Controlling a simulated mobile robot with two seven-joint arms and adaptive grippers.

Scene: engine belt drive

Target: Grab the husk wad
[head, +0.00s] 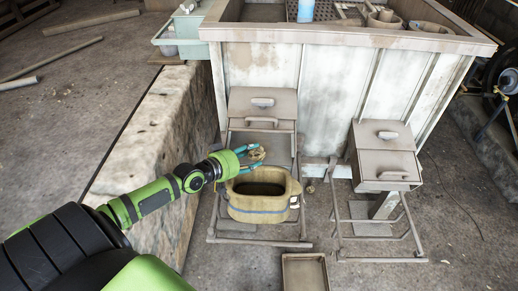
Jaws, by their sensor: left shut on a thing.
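My left gripper (255,161) reaches in from the left with its teal fingers shut on a small brown husk wad (257,153). The wad is between the fingertips, above the back rim of a tan tub (259,212). The fingers hide part of the wad. My right gripper is not in view.
The tub has a dark open mouth and stands on a low metal frame before a large pale bin (330,85). A second lidded unit (384,160) stands right. A small tan lump (309,186) lies near the tub. A shallow tray (304,273) lies in front. A stone ledge (155,140) runs left.

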